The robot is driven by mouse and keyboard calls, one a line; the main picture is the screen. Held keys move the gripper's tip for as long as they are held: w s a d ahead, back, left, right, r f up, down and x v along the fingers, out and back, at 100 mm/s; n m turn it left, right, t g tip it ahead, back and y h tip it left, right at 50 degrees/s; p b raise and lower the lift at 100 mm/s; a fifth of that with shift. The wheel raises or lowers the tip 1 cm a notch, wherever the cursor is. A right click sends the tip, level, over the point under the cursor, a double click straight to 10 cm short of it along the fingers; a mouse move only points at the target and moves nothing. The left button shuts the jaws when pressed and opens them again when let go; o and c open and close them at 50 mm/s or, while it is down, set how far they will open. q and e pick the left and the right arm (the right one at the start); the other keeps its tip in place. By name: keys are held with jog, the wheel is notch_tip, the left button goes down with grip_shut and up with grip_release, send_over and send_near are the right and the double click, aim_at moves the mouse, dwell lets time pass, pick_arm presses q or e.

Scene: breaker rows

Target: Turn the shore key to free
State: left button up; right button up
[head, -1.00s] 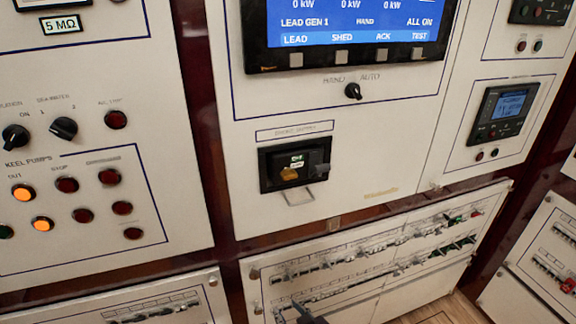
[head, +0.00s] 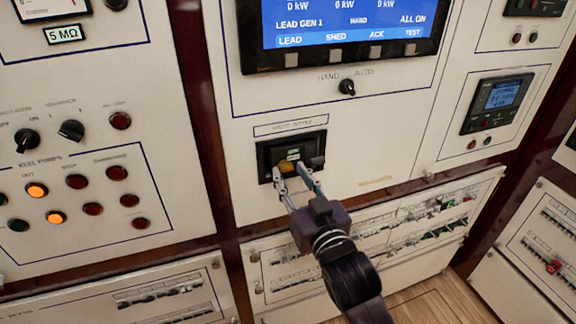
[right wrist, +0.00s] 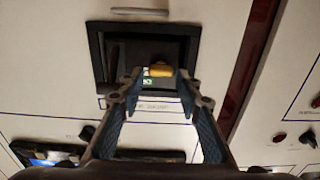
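The shore supply unit is a dark recessed box (head: 318,141) in the white panel under the large screen. The yellow key (head: 286,167) sits at its lower left, partly covered by my gripper in the head view. In the right wrist view, the yellow key (right wrist: 160,71) lies crosswise between my fingertips, with a small green label beside it. My right gripper (head: 293,177) is open, its fingertips at the box; it also shows in the right wrist view (right wrist: 160,76). A small gap seems to show on each side of the key; contact is unclear. My left gripper is not in view.
A HAND/AUTO knob (head: 347,87) sits above the box, below the screen (head: 350,22). A breaker row panel (head: 400,228) juts out below. The keel pump panel (head: 85,190) is at the left.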

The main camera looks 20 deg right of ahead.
aim_at(285, 167)
jog(key=shift+w, duration=0.95)
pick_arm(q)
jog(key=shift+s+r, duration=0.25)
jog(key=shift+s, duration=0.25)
pick_arm(e)
jog(key=shift+w, duration=0.25)
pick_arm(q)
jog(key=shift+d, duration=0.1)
pick_arm(e)
grip_shut()
